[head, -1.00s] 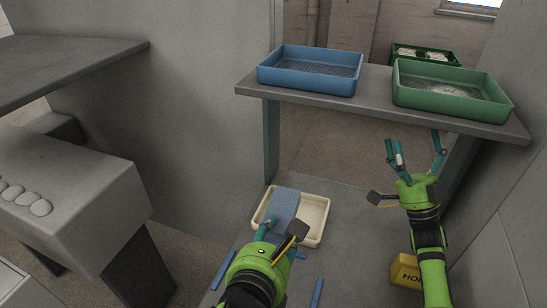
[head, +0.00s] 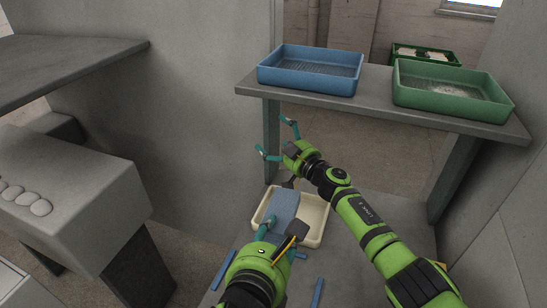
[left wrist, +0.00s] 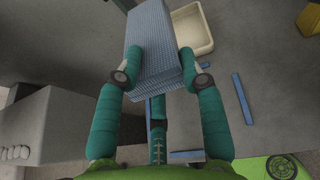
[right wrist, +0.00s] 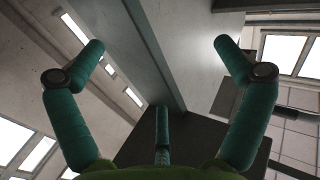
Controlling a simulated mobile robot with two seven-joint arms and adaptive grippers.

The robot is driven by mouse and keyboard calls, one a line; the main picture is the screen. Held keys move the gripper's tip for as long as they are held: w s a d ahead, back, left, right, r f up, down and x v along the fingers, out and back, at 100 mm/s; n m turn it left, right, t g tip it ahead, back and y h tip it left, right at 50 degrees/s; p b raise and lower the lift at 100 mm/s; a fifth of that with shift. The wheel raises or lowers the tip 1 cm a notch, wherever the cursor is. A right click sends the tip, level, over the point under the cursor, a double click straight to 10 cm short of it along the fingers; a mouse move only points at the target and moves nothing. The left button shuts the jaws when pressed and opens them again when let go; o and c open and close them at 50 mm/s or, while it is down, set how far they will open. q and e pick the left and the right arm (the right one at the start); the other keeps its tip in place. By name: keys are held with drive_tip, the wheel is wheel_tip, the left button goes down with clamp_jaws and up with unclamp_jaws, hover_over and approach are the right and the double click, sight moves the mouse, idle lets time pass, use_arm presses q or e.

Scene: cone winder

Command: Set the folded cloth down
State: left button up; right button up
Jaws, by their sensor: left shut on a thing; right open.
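The folded cloth (head: 284,206) is blue and block-shaped. In the left wrist view the cloth (left wrist: 153,45) sits between the fingers of my left gripper (left wrist: 161,70), which is shut on it. In the head view my left gripper (head: 268,224) is at the cloth's near end, and the cloth overlaps the left part of a cream tray (head: 315,222). I cannot tell whether the cloth touches the tray. My right gripper (head: 277,138) is open and empty, beyond the tray near the shelf's left leg. Its spread fingers also show in the right wrist view (right wrist: 160,58).
A blue tray (head: 310,71) and a green tray (head: 452,90) stand on a raised grey shelf (head: 380,108). Blue strips (head: 317,293) lie on the lower grey surface. A grey machine block (head: 75,185) with round white pieces is at left. My right arm crosses the lower surface.

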drive_tip(key=s+a+r+n+g+y, duration=0.2)
drive_tip(key=s+a+r+n+g, duration=0.2)
drive_tip(key=s+a+n+g, duration=0.5)
drive_tip(key=s+a+r+n+g+y, duration=0.2)
drive_tip(key=s+a+r+n+g, duration=0.4)
drive_tip(key=s+n, duration=0.5)
use_arm(q)
drive_tip(key=shift+s, duration=0.1)
use_arm(e)
drive_tip(key=n+h, duration=0.4)
drive_tip(key=h, duration=1.2)
approach(271, 207)
drive_tip(key=shift+t, duration=0.4)
drive_tip(key=f, duration=1)
drive_tip(key=shift+s, duration=0.35)
